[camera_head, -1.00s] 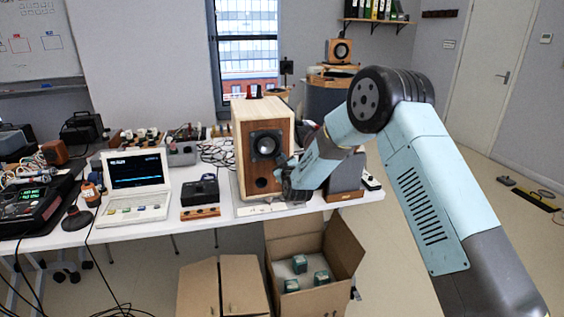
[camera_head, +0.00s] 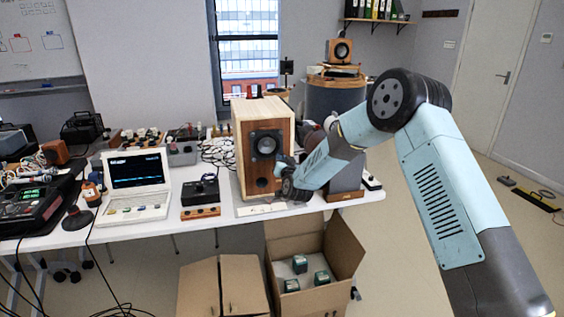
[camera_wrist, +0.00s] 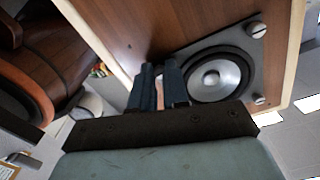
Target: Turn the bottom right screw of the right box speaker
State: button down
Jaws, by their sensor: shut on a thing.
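The wooden box speaker (camera_head: 249,123) stands on the white table, with a dark driver plate and grey cone (camera_head: 266,145) on its front. My gripper (camera_head: 281,168) is at the lower right corner of that plate. In the wrist view its two dark fingers (camera_wrist: 159,68) are close together at the plate's near corner, shut on the screw there, which the fingers hide. Two other pale screw heads show on the plate, one at the upper right (camera_wrist: 257,30) and one at the lower right (camera_wrist: 259,99). The cone (camera_wrist: 214,79) is just right of the fingers.
A laptop (camera_head: 136,183) and a black device (camera_head: 200,190) are left of the speaker. An open cardboard box (camera_head: 293,243) is below the table edge. A smaller speaker (camera_head: 340,49) stands far back.

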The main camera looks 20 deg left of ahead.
jog(key=shift+d+f+m, duration=0.1)
jog(key=shift+f+m, duration=0.1)
jog(key=shift+m, duration=0.4)
jog(key=c, duration=1.1)
grip_release()
jog(key=shift+r, duration=0.1)
jog(key=v, duration=1.3)
jog(key=shift+s+d, duration=0.25)
